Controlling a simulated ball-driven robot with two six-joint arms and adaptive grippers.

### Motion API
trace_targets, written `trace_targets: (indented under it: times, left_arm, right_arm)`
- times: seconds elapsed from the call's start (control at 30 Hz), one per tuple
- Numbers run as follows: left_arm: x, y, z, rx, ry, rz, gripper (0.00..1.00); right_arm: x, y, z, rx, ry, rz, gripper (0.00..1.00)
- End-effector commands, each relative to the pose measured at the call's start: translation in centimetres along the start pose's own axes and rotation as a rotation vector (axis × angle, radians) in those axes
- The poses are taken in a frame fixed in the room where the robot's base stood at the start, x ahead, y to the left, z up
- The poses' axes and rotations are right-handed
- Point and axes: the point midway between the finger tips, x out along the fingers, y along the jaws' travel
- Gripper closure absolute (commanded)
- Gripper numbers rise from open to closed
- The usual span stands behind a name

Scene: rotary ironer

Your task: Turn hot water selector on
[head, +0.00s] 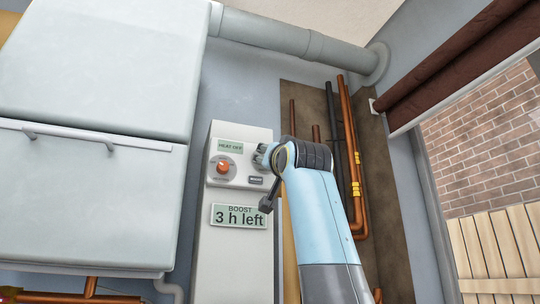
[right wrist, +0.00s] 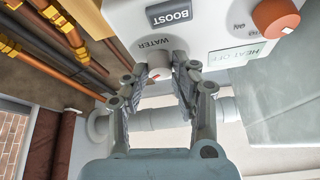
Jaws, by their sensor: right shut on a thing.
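A white control box (head: 216,255) on the wall carries the controls. In the right wrist view a pale round knob (right wrist: 157,57) sits beside the word WATER. My right gripper (right wrist: 161,68) has its two fingers on either side of this knob and is shut on it. A small red mark shows on or near the knob, between the fingers. In the head view my right gripper (head: 264,156) is at the box's upper right and hides the knob. The knob's exact setting cannot be read. My left gripper is not in view.
An orange knob (head: 223,167) sits under a "HEAT OFF" display (head: 230,146). A BOOST button (head: 256,180) is just below my gripper. A lower display (head: 239,216) reads "BOOST 3 h left". Copper pipes (head: 355,165) run to the right; a large pale cabinet (head: 85,200) stands left.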

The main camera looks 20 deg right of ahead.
Motion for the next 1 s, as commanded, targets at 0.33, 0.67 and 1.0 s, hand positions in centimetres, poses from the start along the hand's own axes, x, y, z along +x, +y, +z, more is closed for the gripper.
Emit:
trace_targets:
  times: [0.33,0.67,1.0]
  left_arm:
    - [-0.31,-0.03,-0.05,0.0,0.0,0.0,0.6]
    - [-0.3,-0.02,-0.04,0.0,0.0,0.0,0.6]
    - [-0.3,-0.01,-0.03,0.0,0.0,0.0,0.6]
  right_arm:
    - [0.01,-0.05,0.05,0.051,0.001,0.023,1.0]
    - [0.0,-0.04,0.06,0.052,0.001,0.023,0.73]
    - [0.0,-0.03,0.02,0.05,0.002,0.024,0.52]
